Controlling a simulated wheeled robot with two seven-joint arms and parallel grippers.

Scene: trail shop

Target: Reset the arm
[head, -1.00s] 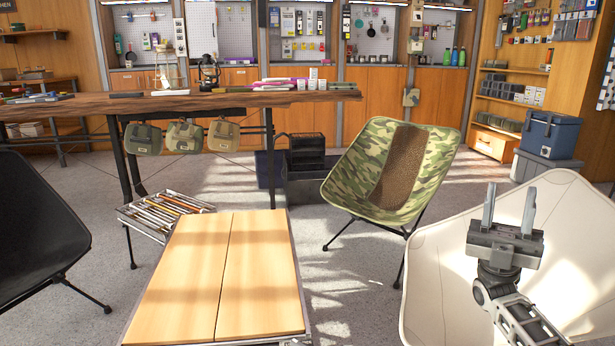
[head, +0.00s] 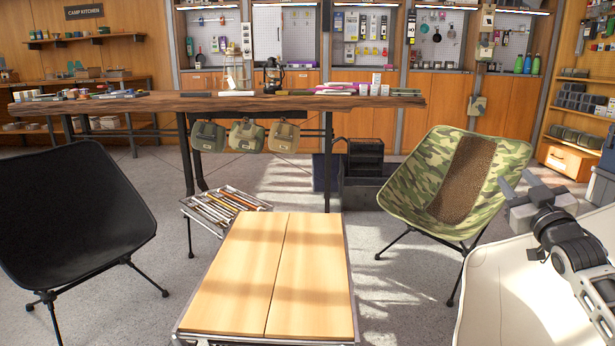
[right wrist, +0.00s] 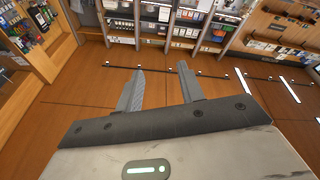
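My right gripper (head: 518,186) is raised above the white chair at the right of the head view. The gripper touches no object. My left gripper is not in the head view.
A low wooden table (head: 243,275) stands in front, with a rack of sticks (head: 225,207) behind it. A black chair (head: 75,215) is at left, a camouflage chair (head: 420,185) and a white chair (head: 500,290) at right. A long counter (head: 150,103) is behind.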

